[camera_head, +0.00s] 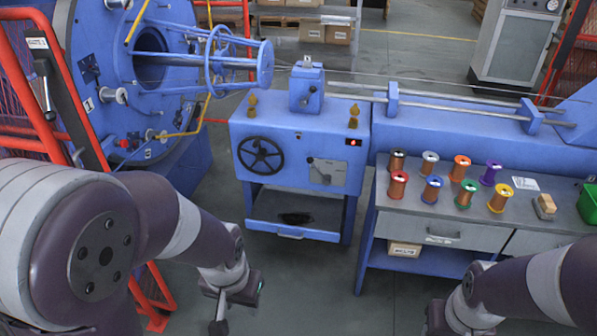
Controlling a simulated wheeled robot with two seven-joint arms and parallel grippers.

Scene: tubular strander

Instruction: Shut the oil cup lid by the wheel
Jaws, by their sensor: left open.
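A small brass oil cup (252,104) stands on the left of the blue machine housing's top, above the black handwheel (261,155). It is too small to tell how its lid stands. A second brass oil cup (353,116) stands on the right of the same top. My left gripper (236,308) is open and empty, low in front of the housing and well below and apart from the wheel and cup. My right gripper (438,318) is at the bottom edge, partly cut off, and its jaws cannot be made out.
A grey bench (392,217) with several wire spools stands right of the housing. A red guard frame (62,95) and a large blue rotor (105,55) are at the left. A blue post (305,90) rises between the cups. Floor in front is clear.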

